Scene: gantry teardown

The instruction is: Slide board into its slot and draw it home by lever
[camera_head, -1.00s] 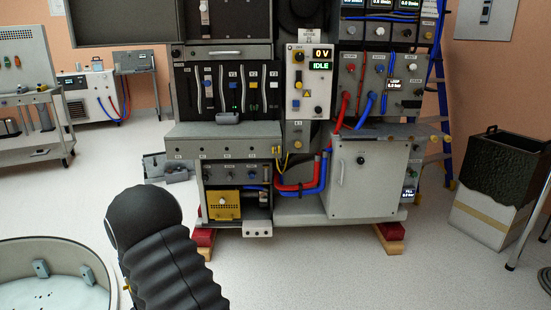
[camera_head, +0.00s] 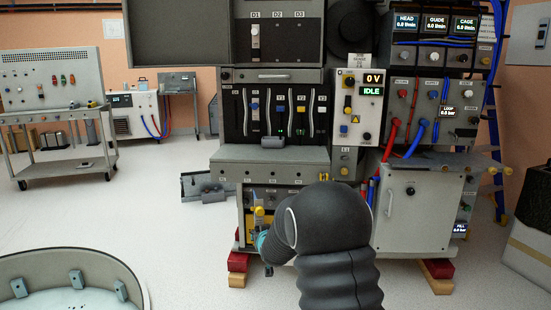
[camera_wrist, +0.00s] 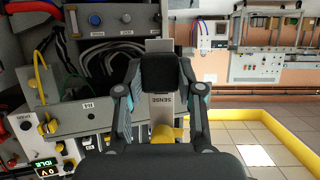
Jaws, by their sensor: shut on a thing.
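In the wrist view my gripper (camera_wrist: 160,92) is shut on a board (camera_wrist: 161,106), a pale grey piece marked SENSE with a yellow lever (camera_wrist: 164,138) at its near end. The board's far end points toward an open bay (camera_wrist: 110,50) with loose cables; the gripper's dark middle hides how far it reaches. In the head view my gripper (camera_head: 262,240) is at the lower left bay under the grey shelf, partly hidden by my arm. A yellow part shows just above it. I cannot tell whether the board is in a slot.
The grey shelf (camera_head: 270,165) juts out above the bay. The cabinet door (camera_head: 405,205) and red and blue hoses stand to the right. A round tub (camera_head: 100,265) is at the lower left.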

